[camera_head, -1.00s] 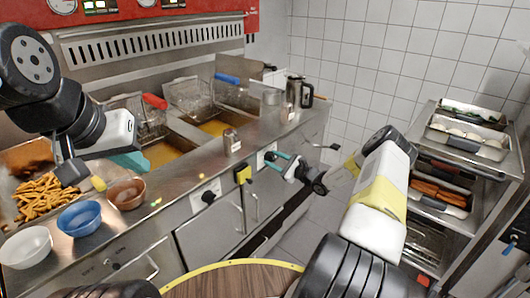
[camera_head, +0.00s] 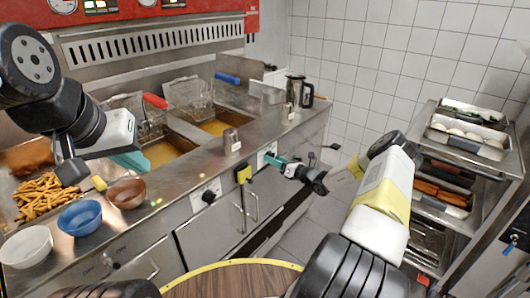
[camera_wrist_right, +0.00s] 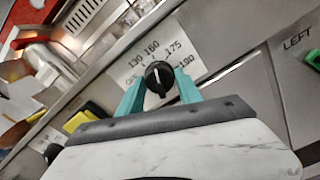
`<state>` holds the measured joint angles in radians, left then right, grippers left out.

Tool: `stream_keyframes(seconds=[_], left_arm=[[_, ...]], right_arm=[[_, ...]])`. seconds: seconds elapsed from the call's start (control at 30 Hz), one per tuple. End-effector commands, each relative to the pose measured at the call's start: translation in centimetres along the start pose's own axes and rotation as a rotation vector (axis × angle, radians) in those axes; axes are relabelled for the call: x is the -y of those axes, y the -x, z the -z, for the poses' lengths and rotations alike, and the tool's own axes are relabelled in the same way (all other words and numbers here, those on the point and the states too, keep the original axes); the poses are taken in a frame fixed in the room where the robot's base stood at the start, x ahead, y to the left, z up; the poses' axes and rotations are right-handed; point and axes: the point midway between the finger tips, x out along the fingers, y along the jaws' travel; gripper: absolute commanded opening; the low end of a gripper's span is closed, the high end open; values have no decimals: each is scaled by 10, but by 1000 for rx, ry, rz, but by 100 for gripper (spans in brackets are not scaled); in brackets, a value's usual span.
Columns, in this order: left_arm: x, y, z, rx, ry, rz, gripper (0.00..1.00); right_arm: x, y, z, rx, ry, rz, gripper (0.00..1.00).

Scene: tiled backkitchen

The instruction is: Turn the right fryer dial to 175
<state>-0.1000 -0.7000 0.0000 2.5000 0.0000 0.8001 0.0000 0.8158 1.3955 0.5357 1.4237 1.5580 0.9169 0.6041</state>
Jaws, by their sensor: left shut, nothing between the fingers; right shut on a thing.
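The right fryer dial (camera_wrist_right: 159,78), a black knob with a white pointer line, sits on a white scale plate (camera_wrist_right: 135,66) in the right wrist view. The pointer leans slightly left of straight up, about towards the 160 mark; the 175 mark is up and to its right. My right gripper (camera_wrist_right: 158,88) is shut on the dial, with a teal finger on each side. In the head view, my right gripper (camera_head: 274,161) is at the front panel and hides most of the dial. My left gripper (camera_head: 132,161) is shut and empty over the counter by the left fryer basin.
Another black dial (camera_head: 208,196) is on the panel to the left, with a yellow block (camera_head: 243,174) between. Fry baskets (camera_head: 190,94) stand over the oil. Bowls (camera_head: 79,218) line the counter's front left. A tray rack (camera_head: 480,172) stands at right.

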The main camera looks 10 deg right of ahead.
Motion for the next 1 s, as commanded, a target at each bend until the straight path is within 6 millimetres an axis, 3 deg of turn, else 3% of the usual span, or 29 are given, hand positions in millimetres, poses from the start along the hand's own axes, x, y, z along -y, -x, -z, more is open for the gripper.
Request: stream_keyframes(seconds=[0.5,1.0], left_arm=[[0,0,0,0,0,0,0],[0,0,0,0,0,0,0]], right_arm=[[0,0,0,1,-441,1,1],[0,0,-1,1,-619,1,1]])
